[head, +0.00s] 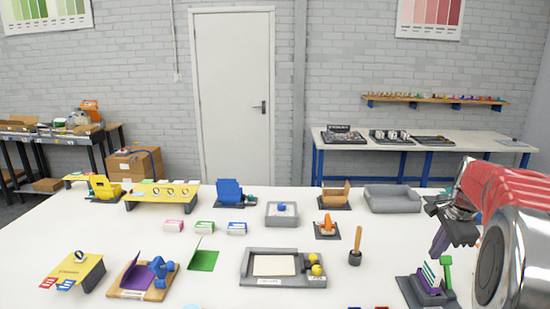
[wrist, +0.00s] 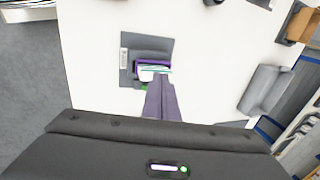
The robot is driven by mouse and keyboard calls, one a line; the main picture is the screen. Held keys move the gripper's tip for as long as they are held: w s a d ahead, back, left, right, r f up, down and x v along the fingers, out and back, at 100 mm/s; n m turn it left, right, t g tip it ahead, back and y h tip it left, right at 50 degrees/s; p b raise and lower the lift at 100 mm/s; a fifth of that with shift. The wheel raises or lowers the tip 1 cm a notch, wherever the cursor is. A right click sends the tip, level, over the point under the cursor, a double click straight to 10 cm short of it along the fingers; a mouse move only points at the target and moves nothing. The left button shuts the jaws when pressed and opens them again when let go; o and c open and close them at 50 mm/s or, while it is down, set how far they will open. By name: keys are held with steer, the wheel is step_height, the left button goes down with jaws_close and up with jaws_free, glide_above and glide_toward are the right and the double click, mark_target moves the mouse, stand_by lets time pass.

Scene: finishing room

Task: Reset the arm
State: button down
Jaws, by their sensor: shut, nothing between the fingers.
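My arm (head: 505,215), red and grey, reaches in from the right edge in the head view. My gripper (head: 438,248) points down over the right side of the white table. Its fingers are together and hold nothing. In the wrist view my gripper (wrist: 159,80) shows as shut dark fingers pointing at a purple holder (wrist: 140,69) on a dark grey base. The same purple holder (head: 430,296), with striped cards and a green handle beside it, stands below the gripper in the head view. The fingertips overlap the holder in the wrist view; I cannot tell the exact gap.
The white table (head: 200,270) carries several small fixtures.

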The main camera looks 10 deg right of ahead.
steer(key=s+a+n, duration=0.6)
steer(key=s+a, duration=0.1)
steer(key=a, duration=0.4)
steer(key=s+a+n+t, duration=0.1)
steer(key=s+a+n, duration=0.6)
steer(key=a, duration=0.5)
steer(key=s+a+n+t, duration=0.1)
steer(key=s+a+n, duration=0.5)
steer(key=a, duration=0.6)
steer(key=shift+s+a+r+n+y, duration=0.2)
steer(key=shift+s+n+y, duration=0.2)
steer(key=shift+s, duration=0.45)
